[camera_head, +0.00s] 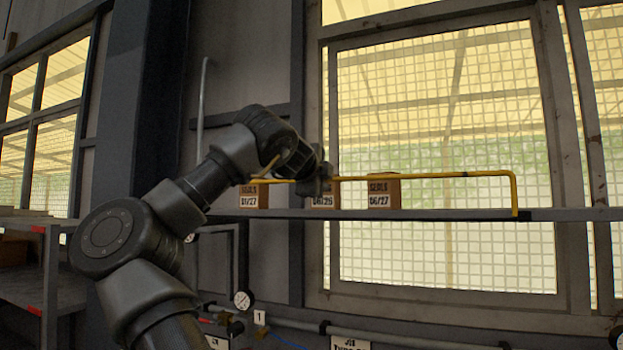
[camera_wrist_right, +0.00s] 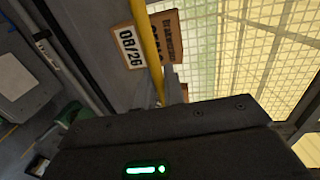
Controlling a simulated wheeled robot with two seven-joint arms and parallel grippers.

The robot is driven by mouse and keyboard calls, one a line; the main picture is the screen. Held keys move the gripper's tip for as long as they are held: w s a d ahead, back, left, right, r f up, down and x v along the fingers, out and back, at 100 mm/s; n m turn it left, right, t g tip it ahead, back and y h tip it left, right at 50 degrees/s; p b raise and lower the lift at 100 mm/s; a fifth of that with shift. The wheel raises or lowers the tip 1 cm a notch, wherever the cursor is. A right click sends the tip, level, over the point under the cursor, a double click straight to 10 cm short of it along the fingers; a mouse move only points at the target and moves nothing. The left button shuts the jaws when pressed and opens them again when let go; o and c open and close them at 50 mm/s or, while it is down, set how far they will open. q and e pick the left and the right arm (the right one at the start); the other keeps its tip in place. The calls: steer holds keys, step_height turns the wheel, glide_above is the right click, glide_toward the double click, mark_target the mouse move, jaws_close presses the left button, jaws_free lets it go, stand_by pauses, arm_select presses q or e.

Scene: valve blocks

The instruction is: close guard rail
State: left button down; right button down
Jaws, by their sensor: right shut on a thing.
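The yellow guard rail (camera_head: 440,175) runs level in front of the shelf in the head view, with its right end bent down to the shelf edge. My right gripper (camera_head: 318,182) is shut on the rail near its left part, in front of the boxes. My left gripper is not in view.
Cardboard boxes stand on the shelf behind the rail: a left box (camera_head: 254,195), a middle box (camera_head: 323,201) partly covered by my gripper, and a right box (camera_head: 383,192). Below are a gauge (camera_head: 243,300) and pipes. A meshed window (camera_head: 440,110) stands behind.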

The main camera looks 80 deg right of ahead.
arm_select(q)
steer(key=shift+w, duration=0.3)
arm_select(e)
steer(key=shift+r, duration=0.1)
steer(key=c, duration=1.6)
jaws_free()
steer(key=shift+c, duration=0.2)
